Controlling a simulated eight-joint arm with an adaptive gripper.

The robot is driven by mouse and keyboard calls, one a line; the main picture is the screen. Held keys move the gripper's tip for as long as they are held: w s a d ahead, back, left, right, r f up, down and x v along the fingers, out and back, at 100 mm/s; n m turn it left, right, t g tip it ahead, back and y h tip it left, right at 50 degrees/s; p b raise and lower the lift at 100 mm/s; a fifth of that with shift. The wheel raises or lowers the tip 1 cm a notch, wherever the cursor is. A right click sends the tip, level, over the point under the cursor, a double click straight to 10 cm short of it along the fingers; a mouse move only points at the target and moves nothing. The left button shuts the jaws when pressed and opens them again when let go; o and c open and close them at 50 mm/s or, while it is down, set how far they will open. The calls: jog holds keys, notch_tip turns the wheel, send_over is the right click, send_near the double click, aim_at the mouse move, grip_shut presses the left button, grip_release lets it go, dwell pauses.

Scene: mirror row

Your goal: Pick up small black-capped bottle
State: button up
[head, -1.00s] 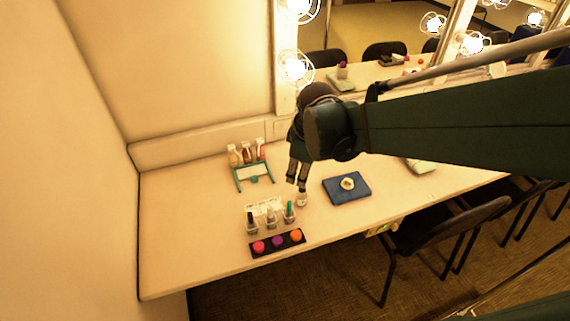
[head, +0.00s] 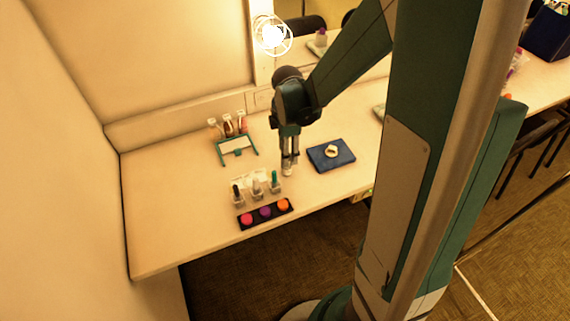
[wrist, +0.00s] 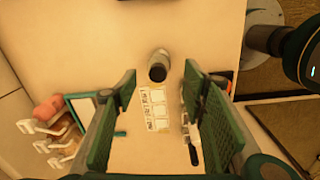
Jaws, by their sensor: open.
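A small bottle with a dark, round cap (wrist: 158,68) stands upright in the wrist view, just beyond and between my fingertips. In the head view its pale body (head: 287,171) shows directly under my gripper (head: 289,160); its cap is hidden there by the fingers. My gripper (wrist: 160,85) is open, pointing down, with nothing between its fingers. I cannot tell whether the fingertips are level with the cap. A second black-capped bottle (head: 238,197) stands at the left end of a short row, beside a clear bottle (head: 257,189) and a teal-capped one (head: 275,184).
A palette of coloured pots (head: 265,213) lies in front of the row, and a printed card (wrist: 157,108) behind it. A blue mat (head: 322,163) holding a pale item lies right. Table is clear at left.

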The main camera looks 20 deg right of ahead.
jog(key=shift+w+d+f+n, duration=0.1)
jog(key=shift+f+n, duration=0.1)
jog(key=shift+f, duration=0.3)
jog(key=shift+w+d+f+n, duration=0.1)
jog(key=shift+f+n, duration=0.1)
jog(key=shift+f, duration=0.25)
jog(key=shift+f+b, duration=0.3)
jog(key=shift+f, duration=1)
jog(key=shift+f+b, duration=0.65)
jog(key=shift+f, duration=1.95)
jog(key=c, duration=1)
